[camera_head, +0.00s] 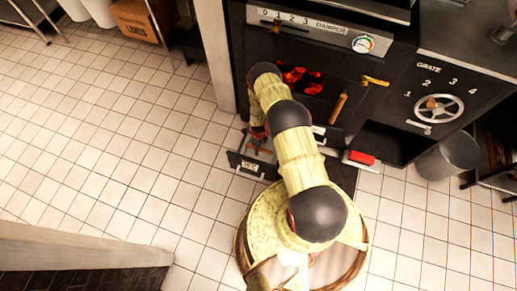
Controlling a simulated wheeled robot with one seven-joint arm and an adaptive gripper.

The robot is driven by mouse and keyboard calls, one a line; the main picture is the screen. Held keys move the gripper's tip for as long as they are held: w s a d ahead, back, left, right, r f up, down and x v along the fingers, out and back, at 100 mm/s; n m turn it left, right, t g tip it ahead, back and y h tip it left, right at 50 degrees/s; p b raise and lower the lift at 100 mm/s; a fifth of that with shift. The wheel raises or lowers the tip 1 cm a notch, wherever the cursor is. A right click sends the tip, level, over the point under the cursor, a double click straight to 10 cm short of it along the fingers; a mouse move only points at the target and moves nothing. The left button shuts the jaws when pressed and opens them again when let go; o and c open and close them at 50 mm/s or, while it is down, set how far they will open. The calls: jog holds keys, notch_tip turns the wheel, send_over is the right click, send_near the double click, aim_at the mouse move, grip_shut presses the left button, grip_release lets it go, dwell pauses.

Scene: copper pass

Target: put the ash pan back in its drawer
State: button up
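A dark, open-topped box with a pale label and a metal handle on its front (250,166) juts out low in front of the black stove, left of my arm. I cannot tell whether it is the drawer, the ash pan, or both together. Something reddish-brown shows inside it. My gripper (258,133) points down at the back of this box, below the bent end of my arm. It is small and partly hidden by the arm, so I cannot tell whether its fingers are open or shut, or touching anything.
The stove (300,52) has glowing coals behind its opening. A red object (361,158) lies on a pale strip low at its front, right of my arm. A grey bucket (449,156) stands at right. A cardboard box (136,20) is at upper left. The tiled floor at left is clear.

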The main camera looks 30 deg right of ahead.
notch_tip(320, 180, up, 12)
dwell(0.6)
jog(key=shift+f, duration=0.15)
